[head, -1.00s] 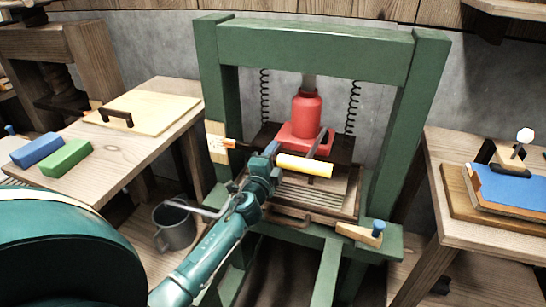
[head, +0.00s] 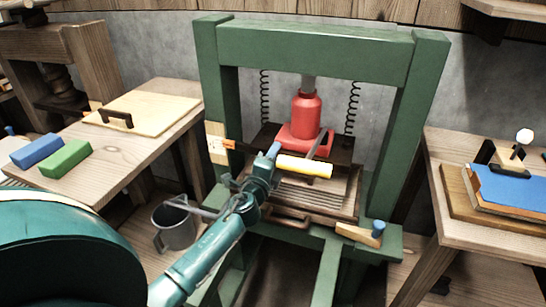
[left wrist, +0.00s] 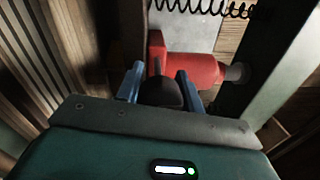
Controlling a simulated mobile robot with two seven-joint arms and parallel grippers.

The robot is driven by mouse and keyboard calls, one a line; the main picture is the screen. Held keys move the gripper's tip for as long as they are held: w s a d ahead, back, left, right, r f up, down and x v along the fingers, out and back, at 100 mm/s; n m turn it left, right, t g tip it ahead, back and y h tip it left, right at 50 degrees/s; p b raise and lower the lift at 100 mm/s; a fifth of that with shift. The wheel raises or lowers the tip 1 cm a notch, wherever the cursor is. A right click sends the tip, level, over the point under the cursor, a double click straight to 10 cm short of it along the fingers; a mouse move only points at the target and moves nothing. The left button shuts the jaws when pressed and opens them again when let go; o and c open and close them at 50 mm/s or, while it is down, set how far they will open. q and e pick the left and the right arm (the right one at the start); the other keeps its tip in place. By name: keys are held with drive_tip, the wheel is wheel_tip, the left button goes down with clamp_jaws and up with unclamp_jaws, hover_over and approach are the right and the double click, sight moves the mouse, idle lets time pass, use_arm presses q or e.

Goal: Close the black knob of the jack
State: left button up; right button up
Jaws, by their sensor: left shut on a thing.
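The red jack (head: 306,115) stands upright in the green press frame (head: 315,50), its base on a dark plate. A lever with a yellow handle (head: 304,167) reaches forward from it. My left gripper (head: 273,150) is at the jack's lower left side, just left of the yellow handle. In the left wrist view, the blue fingers of my left gripper (left wrist: 158,75) are shut on the black knob (left wrist: 161,94), with the red jack (left wrist: 195,72) lying sideways in that picture behind it. The knob is hidden in the head view. My right gripper is not in view.
Coil springs (head: 350,107) hang on both sides of the jack. A grey mug (head: 174,228) stands low at the left. The left table (head: 125,150) holds blue and green blocks and a board. A right table (head: 465,225) holds a blue-topped board.

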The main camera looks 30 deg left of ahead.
use_arm(q)
drive_tip(key=o, duration=1)
